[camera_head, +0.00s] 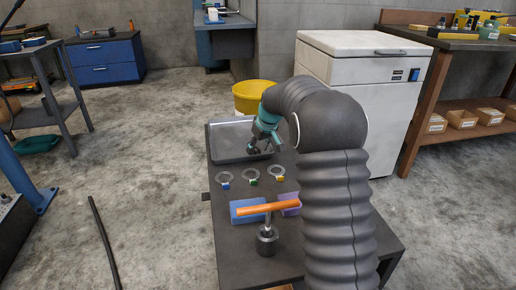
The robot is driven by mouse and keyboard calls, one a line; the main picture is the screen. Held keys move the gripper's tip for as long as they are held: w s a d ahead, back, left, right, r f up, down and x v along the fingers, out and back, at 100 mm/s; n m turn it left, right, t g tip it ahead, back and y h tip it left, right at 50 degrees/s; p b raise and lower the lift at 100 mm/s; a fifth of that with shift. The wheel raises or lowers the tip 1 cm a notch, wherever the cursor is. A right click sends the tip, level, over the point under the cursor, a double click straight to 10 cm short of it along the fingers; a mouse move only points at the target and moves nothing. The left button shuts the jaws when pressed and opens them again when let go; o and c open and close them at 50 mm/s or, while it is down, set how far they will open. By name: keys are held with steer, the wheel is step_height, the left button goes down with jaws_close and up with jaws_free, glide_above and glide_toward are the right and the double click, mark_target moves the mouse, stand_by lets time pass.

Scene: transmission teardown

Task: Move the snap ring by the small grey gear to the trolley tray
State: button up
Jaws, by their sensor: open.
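Three flat grey rings lie in a row on the dark trolley top: a left ring with a blue tag (225,176), a middle ring with a green tag (251,173) and a right ring with a yellow tag (278,172). I cannot make out a small grey gear, nor tell which ring is by it. The grey tray (225,150) sits at the far end of the trolley, and no ring shows in it. My gripper (261,148), teal and dark, is open over the tray's right part, beyond the rings. Nothing shows between its fingers, though they are small here.
A purple piece (289,204) is partly behind my arm. A yellow bucket (254,95) stands beyond the tray.

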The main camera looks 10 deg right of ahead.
steer(key=v, duration=1.2)
steer(key=shift+s, duration=0.1)
